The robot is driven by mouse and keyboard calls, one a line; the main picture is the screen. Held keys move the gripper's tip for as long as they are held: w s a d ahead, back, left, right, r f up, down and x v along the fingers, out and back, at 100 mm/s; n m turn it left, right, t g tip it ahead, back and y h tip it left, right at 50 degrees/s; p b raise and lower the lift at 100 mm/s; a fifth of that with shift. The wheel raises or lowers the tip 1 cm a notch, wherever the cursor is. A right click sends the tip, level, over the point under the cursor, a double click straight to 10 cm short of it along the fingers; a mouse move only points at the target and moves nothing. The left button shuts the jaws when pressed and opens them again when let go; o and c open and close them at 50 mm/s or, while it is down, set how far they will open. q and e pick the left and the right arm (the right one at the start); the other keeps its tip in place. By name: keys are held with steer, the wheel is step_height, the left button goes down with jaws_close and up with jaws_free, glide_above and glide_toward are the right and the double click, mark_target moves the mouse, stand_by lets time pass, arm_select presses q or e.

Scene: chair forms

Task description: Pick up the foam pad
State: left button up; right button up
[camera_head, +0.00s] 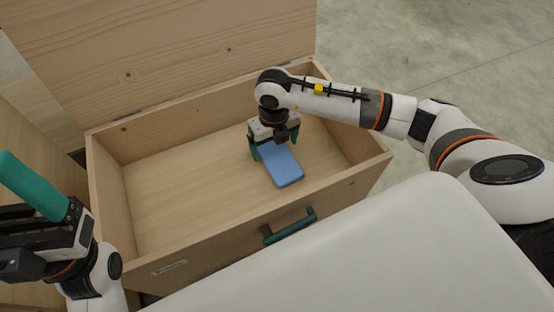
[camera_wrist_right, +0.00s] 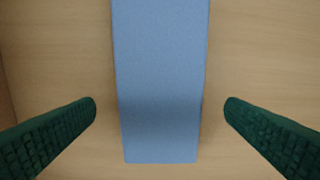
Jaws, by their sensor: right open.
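The foam pad (camera_head: 283,168) is a blue, flat, oblong block lying on the floor of the open wooden box. My right gripper (camera_head: 269,150) reaches down into the box over the far end of the pad. In the right wrist view the pad (camera_wrist_right: 160,85) runs down from the top edge, and its near end shows. The green fingers of my right gripper (camera_wrist_right: 160,108) are open, one on each side of the pad, with a gap to it on both sides. My left gripper (camera_head: 38,190) is at the left edge, outside the box; its finger opening does not show clearly.
The wooden box (camera_head: 225,243) has its lid (camera_head: 170,50) raised at the back and a green handle (camera_head: 289,226) on its front wall. The box floor left of the pad is bare. Its walls stand around my right gripper. Concrete floor (camera_head: 440,60) lies beyond.

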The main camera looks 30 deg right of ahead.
step_height(320, 180, down, 2)
steer(key=shift+f+b, duration=0.2)
steer(key=shift+b, duration=0.1)
steer(key=c, duration=1)
